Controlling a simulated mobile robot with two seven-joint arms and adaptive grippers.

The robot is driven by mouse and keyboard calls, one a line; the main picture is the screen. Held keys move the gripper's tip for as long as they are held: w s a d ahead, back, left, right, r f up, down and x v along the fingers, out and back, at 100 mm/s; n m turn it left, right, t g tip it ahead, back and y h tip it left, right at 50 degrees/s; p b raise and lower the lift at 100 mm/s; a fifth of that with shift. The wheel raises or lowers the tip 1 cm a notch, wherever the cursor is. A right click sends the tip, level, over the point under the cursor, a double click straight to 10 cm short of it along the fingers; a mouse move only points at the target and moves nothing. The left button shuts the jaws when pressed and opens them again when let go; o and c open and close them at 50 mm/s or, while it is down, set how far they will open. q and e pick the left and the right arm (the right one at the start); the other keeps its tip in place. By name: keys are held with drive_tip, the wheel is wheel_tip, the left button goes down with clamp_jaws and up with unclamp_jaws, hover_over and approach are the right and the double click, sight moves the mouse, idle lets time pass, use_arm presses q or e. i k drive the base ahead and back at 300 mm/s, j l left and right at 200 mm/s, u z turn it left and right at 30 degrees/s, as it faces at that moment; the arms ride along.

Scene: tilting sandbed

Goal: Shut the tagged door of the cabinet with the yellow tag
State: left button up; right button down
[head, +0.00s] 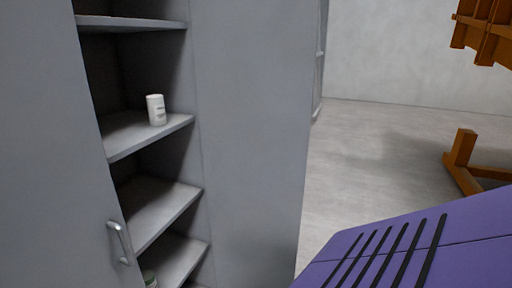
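A grey cabinet (168,205) stands at the left, with its shelves exposed. A grey door (50,150) with a silver bar handle (120,243) fills the left edge of the view. The shelves show to the right of this door's edge, so it does not cover the whole opening. A tall plain grey panel (250,140) stands to the right of the shelves; I cannot tell whether it is a side wall or another door. No yellow tag shows. Neither of my grippers is in view.
A white canister (156,110) stands on a shelf; another container (150,279) shows partly at the bottom. An orange-brown wooden frame (462,160) stands on the right. Pale floor (370,150) lies clear between cabinet and frame, before a light wall (410,50).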

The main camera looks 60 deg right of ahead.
sight(254, 60)
drive_tip(key=l+u, duration=0.1)
drive_tip(key=l, duration=0.45)
drive_tip(key=l+u, duration=0.1)
drive_tip(key=l, duration=0.45)
drive_tip(key=k+l+u, duration=0.1)
drive_tip(key=l, duration=0.45)
drive_tip(key=l+u, duration=0.1)
drive_tip(key=l, duration=0.4)
drive_tip(key=k+l+u, duration=0.1)
drive_tip(key=l, duration=0.45)
drive_tip(key=k+l+u, duration=0.15)
drive_tip(key=l, duration=0.35)
drive_tip(key=k+l+u, duration=0.1)
drive_tip(key=l, duration=0.45)
drive_tip(key=k+l+u, duration=0.1)
drive_tip(key=l, duration=0.4)
drive_tip(key=i+l+u, duration=0.15)
drive_tip(key=l, duration=1.05)
drive_tip(key=k, duration=0.05)
